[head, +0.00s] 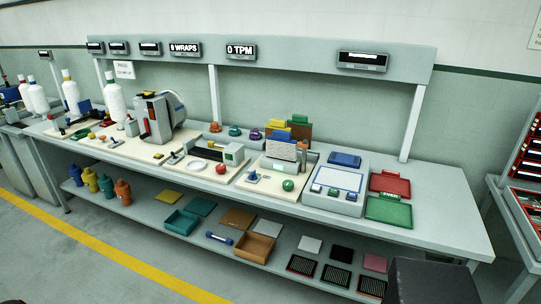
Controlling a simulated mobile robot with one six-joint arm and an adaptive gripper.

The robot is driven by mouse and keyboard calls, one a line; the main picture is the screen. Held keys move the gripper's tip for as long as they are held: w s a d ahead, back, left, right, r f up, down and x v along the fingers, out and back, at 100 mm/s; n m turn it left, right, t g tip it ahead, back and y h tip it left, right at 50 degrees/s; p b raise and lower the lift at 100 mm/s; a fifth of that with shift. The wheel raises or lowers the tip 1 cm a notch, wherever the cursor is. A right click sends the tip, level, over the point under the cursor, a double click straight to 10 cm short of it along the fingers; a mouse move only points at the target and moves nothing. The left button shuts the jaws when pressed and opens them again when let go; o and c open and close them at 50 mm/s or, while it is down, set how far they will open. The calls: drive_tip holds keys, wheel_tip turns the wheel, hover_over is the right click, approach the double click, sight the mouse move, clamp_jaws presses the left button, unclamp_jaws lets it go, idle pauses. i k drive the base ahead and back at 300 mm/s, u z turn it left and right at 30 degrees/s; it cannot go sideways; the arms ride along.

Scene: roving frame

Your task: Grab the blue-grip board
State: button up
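Several upright boards stand close together in a rack on the bench, right of centre in the head view. My gripper is not in view.
The long bench (445,226) also carries a grey machine (158,115), white cones (115,101), a white-topped device (338,179), a red tray (390,183) and a green tray (389,210). Its lower shelf holds bottles, trays and flat squares. Open floor with a yellow line (120,255) lies in front.

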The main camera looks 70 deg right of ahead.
sight(280, 147)
drive_tip(key=u, duration=0.05)
drive_tip(key=i, duration=2.15)
drive_tip(key=z, duration=4.05)
drive_tip(key=i, duration=0.1)
drive_tip(key=u, duration=2)
